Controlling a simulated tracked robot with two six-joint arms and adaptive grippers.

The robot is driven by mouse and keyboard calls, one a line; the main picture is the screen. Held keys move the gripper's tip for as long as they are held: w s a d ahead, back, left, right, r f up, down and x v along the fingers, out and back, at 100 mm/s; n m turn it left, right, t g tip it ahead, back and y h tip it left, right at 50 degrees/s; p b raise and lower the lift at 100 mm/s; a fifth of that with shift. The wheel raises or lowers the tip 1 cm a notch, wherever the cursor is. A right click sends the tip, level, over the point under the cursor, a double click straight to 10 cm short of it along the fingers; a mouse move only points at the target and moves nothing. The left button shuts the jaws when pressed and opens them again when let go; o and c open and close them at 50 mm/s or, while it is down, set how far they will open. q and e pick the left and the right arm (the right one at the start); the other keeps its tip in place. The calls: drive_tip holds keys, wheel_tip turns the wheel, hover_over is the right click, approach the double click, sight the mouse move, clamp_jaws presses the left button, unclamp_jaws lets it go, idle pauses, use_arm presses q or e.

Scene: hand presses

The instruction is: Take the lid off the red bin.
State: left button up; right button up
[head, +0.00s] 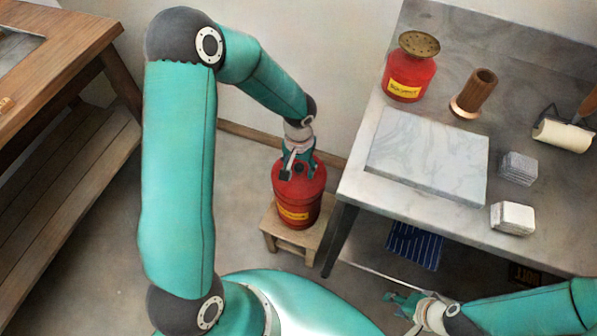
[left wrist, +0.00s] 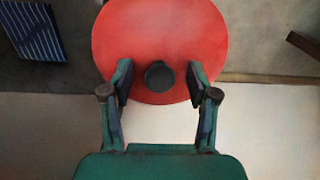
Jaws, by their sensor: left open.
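The red bin (head: 297,205) with a yellow label stands upright on a low wooden stool beside the table. Its round red lid (left wrist: 160,35) is on top, with a dark knob (left wrist: 159,76) near the middle of the left wrist view. My left gripper (head: 298,168) is above the lid, partly hiding it in the head view. Its two open fingers stand on either side of the knob, with a gap on each side. My right gripper (head: 398,300) is low at the bottom right of the head view, away from the bin; its jaw opening is too small to judge.
The wooden stool (head: 270,226) is under the bin. The grey table (head: 350,187) to the right holds a marble slab (head: 430,155), a red can (head: 408,80), a wooden cylinder (head: 475,92) and stacked blocks (head: 513,218). A wooden bench (head: 75,60) stands at the left.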

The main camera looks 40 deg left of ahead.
use_arm(q)
drive_tip(key=shift+f, duration=0.1)
clamp_jaws()
idle(0.4)
